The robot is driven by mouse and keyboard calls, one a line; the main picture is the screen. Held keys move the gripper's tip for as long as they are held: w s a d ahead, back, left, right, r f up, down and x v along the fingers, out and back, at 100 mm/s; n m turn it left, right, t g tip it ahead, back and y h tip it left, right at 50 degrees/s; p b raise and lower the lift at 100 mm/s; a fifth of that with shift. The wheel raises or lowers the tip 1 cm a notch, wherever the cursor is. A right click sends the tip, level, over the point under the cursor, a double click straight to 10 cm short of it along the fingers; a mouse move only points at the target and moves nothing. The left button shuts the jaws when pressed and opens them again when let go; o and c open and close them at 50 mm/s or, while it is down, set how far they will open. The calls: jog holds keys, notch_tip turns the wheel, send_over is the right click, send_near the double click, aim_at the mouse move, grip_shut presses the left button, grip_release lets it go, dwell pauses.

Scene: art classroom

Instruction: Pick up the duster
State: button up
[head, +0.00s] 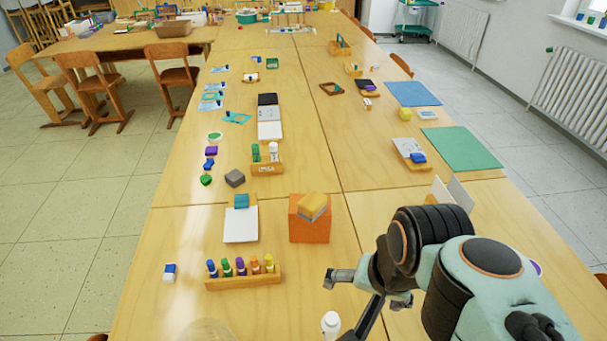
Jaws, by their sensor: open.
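What looks like the duster is a yellow-tan block with a grey layer (313,207). It lies tilted on top of an orange box (309,230) in the middle of the near table. My gripper (365,292) is open, to the right of and nearer than the orange box, apart from the duster. Nothing shows between its fingers, though my arm partly hides that area.
A wooden rack of coloured bottles (243,283) stands left of the gripper. A white bottle (330,323) is close below it. A white pad with a teal block (241,222) lies left of the orange box.

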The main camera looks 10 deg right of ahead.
jog(key=w+d+r+m+t+h, duration=0.1)
jog(key=w+d+r+m, duration=0.15)
jog(key=w, duration=0.45)
jog(key=w+d+r+m+t+h, duration=0.1)
jog(key=w+r+m, duration=0.15)
jog(key=w, duration=0.55)
jog(key=m+h, duration=0.1)
jog(key=h, duration=0.1)
send_over(310, 202)
jog(key=s+d, duration=0.2)
jog(key=d, duration=0.1)
notch_tip(310, 202, down, 9)
jog(key=shift+n+g+h, duration=0.5)
jog(key=shift+n, duration=0.4)
jog(key=a+f, duration=0.1)
jog(key=f, duration=0.2)
jog(key=a+f, duration=0.2)
jog(key=f, duration=0.1)
jog(key=a+f, duration=0.1)
jog(key=f, duration=0.2)
jog(key=shift+w+a, duration=0.15)
jog(key=shift+a, duration=0.2)
jog(key=x, duration=0.5)
jog(key=shift+w+d+f, duration=0.25)
jog(key=shift+f, duration=0.25)
jog(key=shift+c, duration=0.3)
jog(key=c, duration=1.2)
